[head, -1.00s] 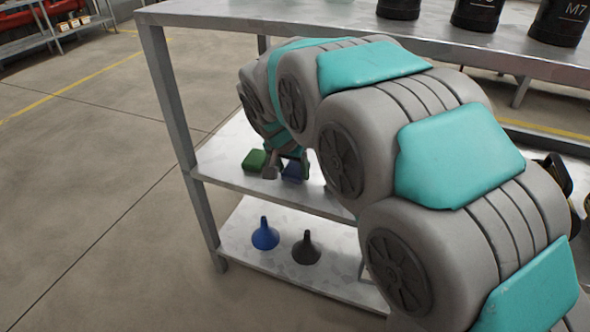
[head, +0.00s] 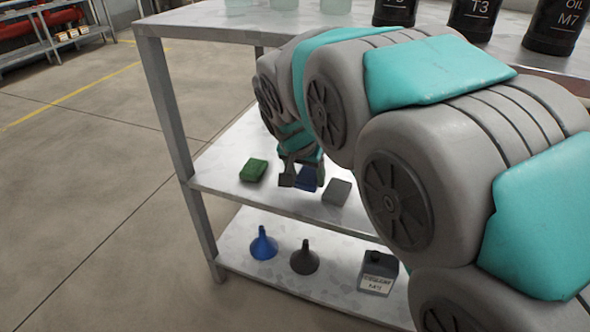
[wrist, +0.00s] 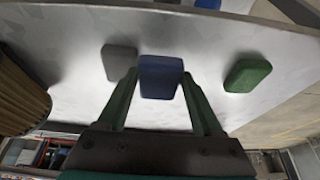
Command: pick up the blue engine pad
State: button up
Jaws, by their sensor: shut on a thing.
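The blue engine pad (wrist: 161,77) is a small blue block between the two fingers of my gripper (wrist: 160,88) in the wrist view. The gripper is shut on it. In the head view my gripper (head: 301,180) is at the middle shelf (head: 222,182), and the blue pad (head: 308,179) shows partly behind a finger. I cannot tell whether the pad still touches the shelf. A green pad (head: 253,170) lies to its left and a grey pad (head: 337,192) to its right in the head view.
Below, the lower shelf (head: 330,292) holds a blue funnel (head: 263,244), a black funnel (head: 304,258) and a dark labelled container (head: 378,273). The top shelf (head: 200,17) above my gripper carries several bottles. A metal post (head: 170,100) stands at the left.

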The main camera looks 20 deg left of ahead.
jog(key=s+d, duration=0.1)
jog(key=d, duration=0.2)
jog(key=s+d, duration=0.2)
jog(key=d, duration=0.1)
jog(key=s+d+r, duration=0.1)
jog(key=s+d, duration=0.1)
jog(key=d, duration=0.1)
jog(key=shift+s+d, duration=0.15)
jog(key=shift+d, duration=0.15)
jog(key=o, duration=0.8)
jog(key=c, duration=0.7)
jog(key=shift+o, duration=0.2)
